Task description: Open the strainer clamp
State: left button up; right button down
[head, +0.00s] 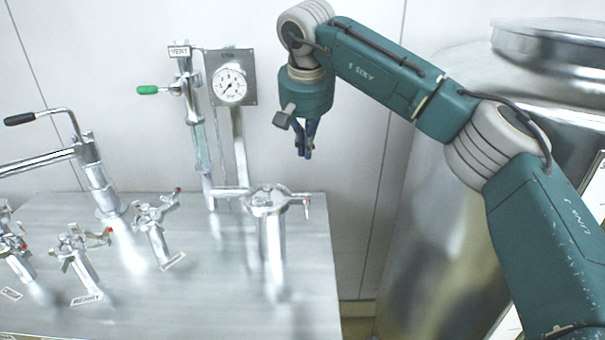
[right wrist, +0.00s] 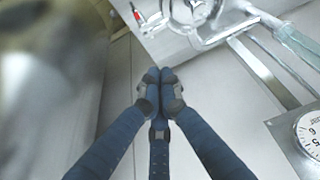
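The strainer seems to be the upright steel cylinder (head: 271,245) at the right end of the bench in the head view. Its clamp (head: 268,201) circles the top, with a small red-tipped lever (head: 306,203) on the right side. In the right wrist view the lever (right wrist: 136,15) shows at the top, beside the partly cut-off clamp (right wrist: 190,12). My right gripper (head: 304,154) hangs pointing down, above and slightly right of the clamp in the picture, apart from it. Its blue fingers (right wrist: 160,77) meet at the tips with nothing between them. My left gripper is out of view.
A gauge panel (head: 231,78) and a valve with a green handle (head: 150,90) stand behind the strainer. Several small red-tipped valves (head: 152,222) and a black-handled lever (head: 42,116) are at the left. A large steel tank (head: 440,230) stands at the right.

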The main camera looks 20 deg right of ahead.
jog(key=shift+s+a+f+p, duration=0.15)
jog(key=shift+f+p, duration=0.8)
jog(key=shift+f, duration=1.35)
jog(key=shift+s+f+p, duration=0.25)
jog(key=shift+f+p, duration=0.7)
jog(key=shift+f, duration=1.35)
jog(key=shift+f, duration=0.1)
